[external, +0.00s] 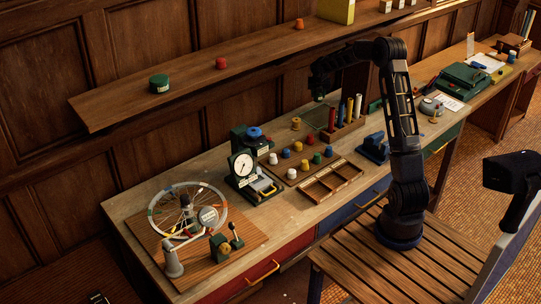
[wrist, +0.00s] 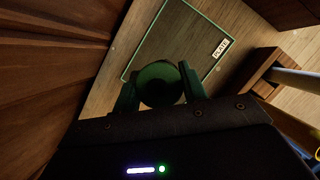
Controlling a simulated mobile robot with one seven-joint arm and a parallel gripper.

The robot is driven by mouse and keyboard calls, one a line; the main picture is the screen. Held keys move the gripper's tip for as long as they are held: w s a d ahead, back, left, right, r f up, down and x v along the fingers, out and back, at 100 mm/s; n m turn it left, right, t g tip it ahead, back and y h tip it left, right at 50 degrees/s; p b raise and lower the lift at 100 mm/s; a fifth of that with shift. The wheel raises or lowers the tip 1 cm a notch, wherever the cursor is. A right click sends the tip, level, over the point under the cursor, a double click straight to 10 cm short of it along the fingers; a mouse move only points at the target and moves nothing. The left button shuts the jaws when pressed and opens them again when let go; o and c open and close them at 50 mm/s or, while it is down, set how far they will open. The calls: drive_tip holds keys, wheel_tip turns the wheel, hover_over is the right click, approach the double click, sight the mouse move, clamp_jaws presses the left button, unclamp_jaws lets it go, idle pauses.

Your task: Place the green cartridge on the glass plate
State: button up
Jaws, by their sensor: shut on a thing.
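The green cartridge (wrist: 160,84) is a dark green round thing between the two fingers of my gripper (wrist: 160,92) in the wrist view. My gripper is shut on it. The glass plate (wrist: 190,40) lies beyond it in the wrist view, a thin green-edged square with a label reading PLATE. The cartridge covers part of the plate's near edge; whether it touches the plate I cannot tell. In the external view my gripper (external: 319,96) points down above the back of the bench, just over the glass plate (external: 314,117). The cartridge is too small and dark to make out there.
A wooden rack (external: 345,128) with upright tubes stands just right of the plate. The wood-panelled wall and a long shelf (external: 240,60) are close behind. Coloured pegs (external: 298,147), a wooden divided tray (external: 330,182) and a dial gauge (external: 243,165) stand in front and left.

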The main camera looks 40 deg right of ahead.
drive_tip(key=shift+s+d, duration=0.25)
drive_tip(key=shift+d, duration=0.85)
approach(321, 114)
drive_tip(key=x, duration=0.5)
drive_tip(key=shift+w+d+f, duration=0.1)
drive_tip(key=shift+w+d, duration=0.05)
drive_tip(key=shift+d, duration=0.05)
drive_tip(key=shift+f, duration=0.1)
drive_tip(key=o, duration=1)
